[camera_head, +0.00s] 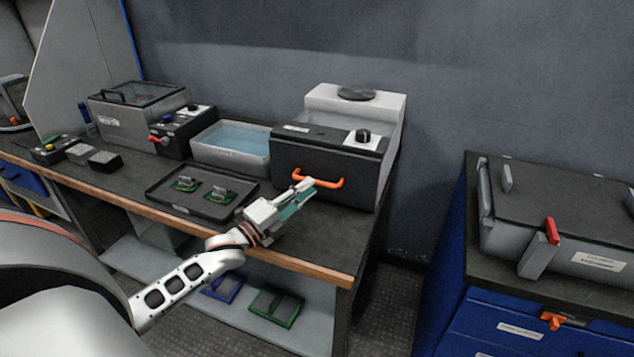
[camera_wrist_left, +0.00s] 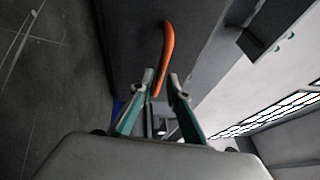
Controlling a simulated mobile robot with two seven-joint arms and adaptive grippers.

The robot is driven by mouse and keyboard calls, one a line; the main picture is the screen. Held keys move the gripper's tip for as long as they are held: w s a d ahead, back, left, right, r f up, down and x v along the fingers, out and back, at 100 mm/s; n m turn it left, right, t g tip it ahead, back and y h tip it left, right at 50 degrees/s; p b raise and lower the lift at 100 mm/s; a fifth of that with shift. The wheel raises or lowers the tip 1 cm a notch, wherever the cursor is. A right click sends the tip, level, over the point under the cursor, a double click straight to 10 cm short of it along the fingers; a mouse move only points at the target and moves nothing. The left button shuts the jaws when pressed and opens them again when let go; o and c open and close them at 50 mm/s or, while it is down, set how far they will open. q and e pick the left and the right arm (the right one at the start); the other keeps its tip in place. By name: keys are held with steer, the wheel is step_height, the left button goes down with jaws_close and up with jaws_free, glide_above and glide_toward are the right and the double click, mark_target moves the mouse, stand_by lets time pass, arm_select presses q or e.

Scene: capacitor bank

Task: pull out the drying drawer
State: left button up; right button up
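The drying drawer is the dark front (camera_head: 325,176) of the grey machine at the right end of the workbench, with an orange bar handle (camera_head: 318,180). My left gripper (camera_head: 308,188) reaches up to the handle from the front. In the left wrist view, the handle (camera_wrist_left: 167,45) runs up from between the two fingertips (camera_wrist_left: 161,80). The fingers lean inward, but a gap shows between the handle and the right-hand finger. I cannot tell whether the other finger touches it. My right gripper is not in view.
On the bench (camera_head: 300,250), a black tray (camera_head: 155,190) with two green boards lies left of the gripper. A water basin (camera_head: 230,155) stands behind it. A blue cabinet (camera_head: 480,310) is at the right, across a floor gap. Space before the drawer is clear except for my arm.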

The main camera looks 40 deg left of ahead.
mark_target(332, 158)
arm_select(q)
steer(key=shift+x, duration=1.15)
steer(key=shift+w+d+r, duration=0.1)
steer(key=shift+w, duration=0.65)
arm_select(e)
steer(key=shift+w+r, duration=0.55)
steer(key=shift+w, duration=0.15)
arm_select(q)
jaws_close()
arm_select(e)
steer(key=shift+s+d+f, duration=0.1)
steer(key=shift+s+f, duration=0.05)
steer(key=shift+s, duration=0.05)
arm_select(q)
steer(key=shift+s, duration=0.1)
